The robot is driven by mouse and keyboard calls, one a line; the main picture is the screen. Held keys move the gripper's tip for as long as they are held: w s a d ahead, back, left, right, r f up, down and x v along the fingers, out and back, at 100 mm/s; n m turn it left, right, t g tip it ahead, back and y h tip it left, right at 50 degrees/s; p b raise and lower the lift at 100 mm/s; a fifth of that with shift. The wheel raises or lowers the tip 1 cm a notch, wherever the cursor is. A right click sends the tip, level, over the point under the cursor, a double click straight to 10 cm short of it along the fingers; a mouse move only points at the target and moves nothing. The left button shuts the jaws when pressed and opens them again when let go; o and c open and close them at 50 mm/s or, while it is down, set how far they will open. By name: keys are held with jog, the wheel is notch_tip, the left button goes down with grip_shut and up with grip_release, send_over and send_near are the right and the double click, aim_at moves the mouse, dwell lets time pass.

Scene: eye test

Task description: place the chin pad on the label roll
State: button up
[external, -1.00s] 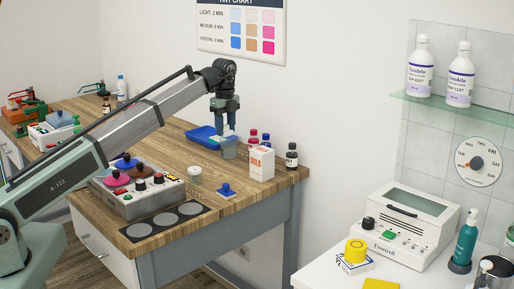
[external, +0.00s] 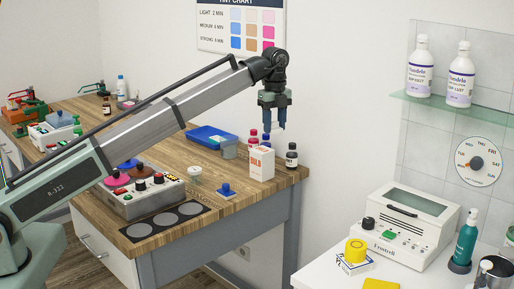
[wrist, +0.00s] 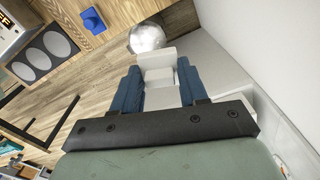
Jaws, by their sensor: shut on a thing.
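My gripper (external: 272,127) is raised in the air in front of the white wall, above and behind the red-lettered box. In the wrist view its blue fingers are shut on a white, blocky piece (wrist: 158,74), which I take to be the chin pad. In the external view this piece can hardly be told from the white wall. The label roll is not certain: a yellow roll (external: 355,249) sits on a small printed box on the right counter, and a small white round thing (external: 194,174) stands on the wooden bench. My gripper is apart from both.
Near the bench's right end stand the red-lettered box (external: 261,163), a dark bottle (external: 291,155) and a grey tub (external: 229,149) beside a blue tray (external: 205,143). A white machine (external: 405,235) and a teal bottle (external: 465,240) stand on the right counter. A gap separates bench and counter.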

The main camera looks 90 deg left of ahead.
jog(key=w+d+m, duration=0.2)
jog(key=w+d, duration=0.4)
jog(key=d, duration=0.3)
jog(key=w+d+m, duration=0.1)
jog(key=w+d, duration=0.6)
jog(key=d, duration=0.3)
jog(key=m, duration=0.3)
send_over(357, 245)
jog(key=shift+f, duration=7.6)
jog(key=shift+f, duration=0.1)
jog(key=o, duration=1)
notch_tip(357, 245, up, 12)
jog(key=shift+r, duration=0.15)
